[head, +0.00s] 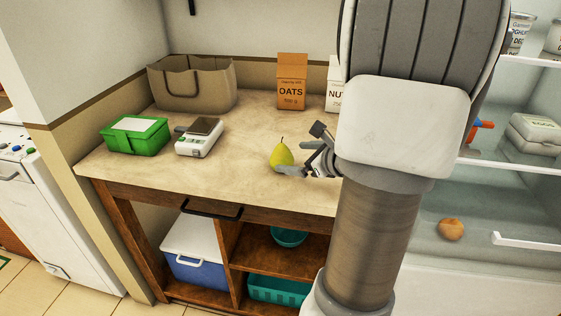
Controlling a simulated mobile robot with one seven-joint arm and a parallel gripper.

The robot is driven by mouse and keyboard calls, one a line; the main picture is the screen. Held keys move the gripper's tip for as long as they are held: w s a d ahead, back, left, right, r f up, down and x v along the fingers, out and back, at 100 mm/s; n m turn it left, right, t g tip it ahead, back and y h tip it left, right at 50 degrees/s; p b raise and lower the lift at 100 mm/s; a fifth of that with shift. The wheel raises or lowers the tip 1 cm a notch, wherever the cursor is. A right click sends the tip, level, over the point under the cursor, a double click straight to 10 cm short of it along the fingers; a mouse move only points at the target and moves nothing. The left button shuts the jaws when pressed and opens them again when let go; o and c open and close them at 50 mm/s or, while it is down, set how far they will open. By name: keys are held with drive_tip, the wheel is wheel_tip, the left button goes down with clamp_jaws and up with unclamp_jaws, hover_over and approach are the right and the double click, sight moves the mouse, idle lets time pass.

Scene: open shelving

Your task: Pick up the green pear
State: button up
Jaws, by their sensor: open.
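The green pear (281,155) stands upright on the beige countertop, right of the middle of its bare part. It is yellow-green with a short stem. My gripper (292,160) is just to the right of the pear, low over the counter, with its jaws open and pointing left at it. One finger shows in front of the pear's lower right side and the other shows behind it. I cannot tell whether either finger touches the pear. My arm hides the counter to the right and part of the gripper's wrist.
On the countertop (235,165) are a green box (128,144), a white scale (190,146), a brown bag (203,100), an oats carton (292,80) and a partly hidden white carton (334,90). Open shelving with an onion-like item (451,229) is at right. Counter left of the pear is clear.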

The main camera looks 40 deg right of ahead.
sight(287, 161)
drive_tip(key=w+f, duration=0.1)
drive_tip(key=w+f+b, duration=0.1)
drive_tip(key=w+f, duration=0.1)
drive_tip(key=shift+w+a+b, duration=0.2)
drive_tip(key=shift+w+b, duration=0.05)
drive_tip(key=shift+b, duration=0.05)
drive_tip(key=shift+w+f, duration=0.1)
drive_tip(key=shift+w, duration=0.25)
drive_tip(key=shift+c, duration=0.2)
drive_tip(key=c, duration=1.4)
